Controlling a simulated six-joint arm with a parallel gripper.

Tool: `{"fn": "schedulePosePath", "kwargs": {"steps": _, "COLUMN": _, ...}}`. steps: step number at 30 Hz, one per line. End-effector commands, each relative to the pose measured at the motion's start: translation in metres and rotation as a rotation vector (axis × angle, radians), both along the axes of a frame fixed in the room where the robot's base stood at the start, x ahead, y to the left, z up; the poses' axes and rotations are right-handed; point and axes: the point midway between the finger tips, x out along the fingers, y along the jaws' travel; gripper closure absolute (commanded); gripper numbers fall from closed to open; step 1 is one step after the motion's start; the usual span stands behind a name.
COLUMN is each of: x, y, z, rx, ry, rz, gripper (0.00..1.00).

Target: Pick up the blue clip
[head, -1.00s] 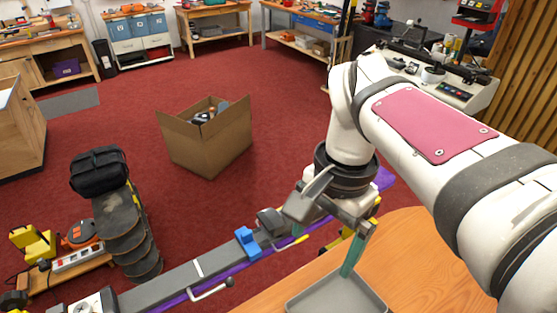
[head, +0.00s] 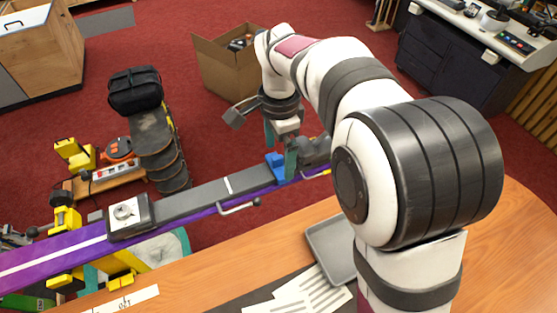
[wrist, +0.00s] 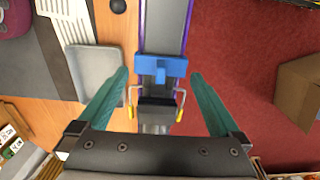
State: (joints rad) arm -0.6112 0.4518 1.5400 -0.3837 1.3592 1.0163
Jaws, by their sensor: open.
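The blue clip (head: 275,164) sits on the long grey rail with purple edges (head: 195,197). In the wrist view the blue clip (wrist: 163,65) lies across the rail, near the line between my fingertips. My gripper (head: 280,151) is open, its teal fingers pointing down at the clip. In the head view the near finger partly covers the clip's right side. In the wrist view my gripper (wrist: 159,74) has one finger on each side of the rail, with nothing held. I cannot tell how far the fingertips are above the clip.
A dark grey block sits on the rail right beside the clip (head: 315,152). Yellow-tipped levers (wrist: 181,113) flank the rail. A grey tray (head: 323,238) and papers lie on the wooden table (head: 210,268). A cardboard box (head: 222,70) stands on the red floor.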

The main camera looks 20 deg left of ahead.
Motion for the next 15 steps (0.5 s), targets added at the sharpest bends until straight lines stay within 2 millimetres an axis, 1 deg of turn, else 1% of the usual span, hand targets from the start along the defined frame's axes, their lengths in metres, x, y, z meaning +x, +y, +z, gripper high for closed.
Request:
{"fn": "schedulePosePath", "kwargs": {"steps": 1, "x": 0.0001, "y": -0.0004, "z": -0.0081, "rx": -0.001, "ry": 0.001, "rz": 0.001, "gripper": 0.00}}
{"fn": "schedulePosePath", "kwargs": {"steps": 3, "x": 0.0001, "y": -0.0002, "z": -0.0152, "rx": 0.000, "ry": 0.001, "rz": 0.000, "gripper": 0.00}}
{"fn": "schedulePosePath", "kwargs": {"steps": 9, "x": 0.0004, "y": 0.0000, "z": -0.0168, "rx": 0.001, "ry": -0.001, "rz": 0.000, "gripper": 0.00}}
{"fn": "schedulePosePath", "kwargs": {"steps": 10, "x": 0.0004, "y": 0.0000, "z": -0.0167, "rx": 0.001, "ry": -0.001, "rz": 0.000, "gripper": 0.02}}
{"fn": "schedulePosePath", "kwargs": {"steps": 14, "x": 0.0005, "y": -0.0001, "z": -0.0165, "rx": 0.001, "ry": -0.001, "rz": 0.000, "gripper": 0.25}}
{"fn": "schedulePosePath", "kwargs": {"steps": 15, "x": 0.0005, "y": -0.0001, "z": -0.0164, "rx": 0.001, "ry": -0.001, "rz": 0.000, "gripper": 0.32}}
